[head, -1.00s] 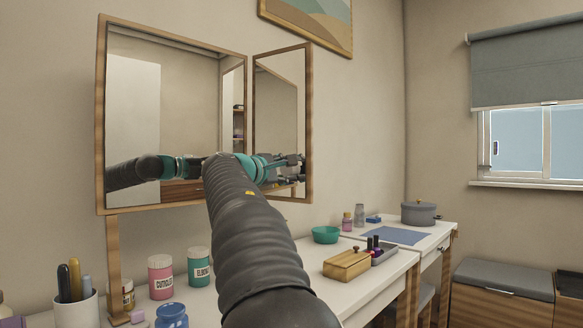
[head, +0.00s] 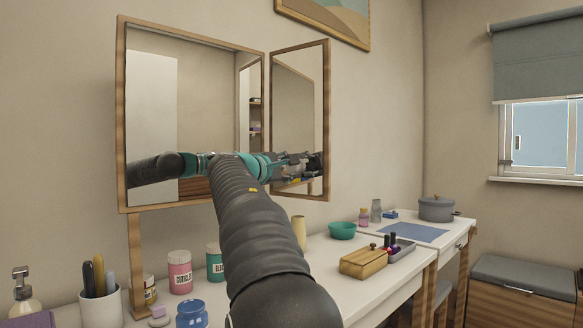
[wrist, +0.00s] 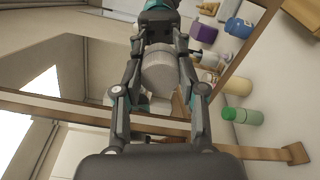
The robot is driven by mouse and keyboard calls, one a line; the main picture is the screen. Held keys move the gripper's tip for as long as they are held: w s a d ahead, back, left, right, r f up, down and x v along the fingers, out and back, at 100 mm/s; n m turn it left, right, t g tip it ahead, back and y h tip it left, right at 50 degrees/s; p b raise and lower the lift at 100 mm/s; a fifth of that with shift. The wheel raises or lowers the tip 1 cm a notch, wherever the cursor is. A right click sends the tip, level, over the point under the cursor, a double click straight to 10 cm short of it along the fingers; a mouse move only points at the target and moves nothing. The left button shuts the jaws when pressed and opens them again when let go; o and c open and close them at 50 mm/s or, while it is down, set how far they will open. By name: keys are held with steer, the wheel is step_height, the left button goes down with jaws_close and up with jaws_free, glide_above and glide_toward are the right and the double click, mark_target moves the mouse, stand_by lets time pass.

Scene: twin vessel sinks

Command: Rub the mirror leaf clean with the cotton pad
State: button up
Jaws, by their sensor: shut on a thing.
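The mirror leaf (head: 292,100) is the narrow wood-framed panel to the right of the larger main mirror (head: 215,95). My gripper (head: 312,165) is in front of the leaf's lower part, and my arm covers part of the main mirror's lower edge. In the wrist view my gripper (wrist: 160,80) is shut on the pale round cotton pad (wrist: 158,70), held between both fingertips. A dark and teal gripper reflection shows just beyond the pad. I cannot tell whether the pad touches the glass. No marks on the leaf can be made out.
Below the mirrors the white counter holds a pink jar (head: 179,272), a teal jar (head: 214,262), a cream vase (head: 299,233), a wooden box (head: 365,262) and a teal bowl (head: 342,230). A pen cup (head: 101,300) stands at the left. The air right of the leaf is free.

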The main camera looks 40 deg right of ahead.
steer(key=shift+b+v, duration=1)
steer(key=shift+v, duration=2)
steer(key=shift+b+v, duration=0.3)
steer(key=shift+v, duration=1.2)
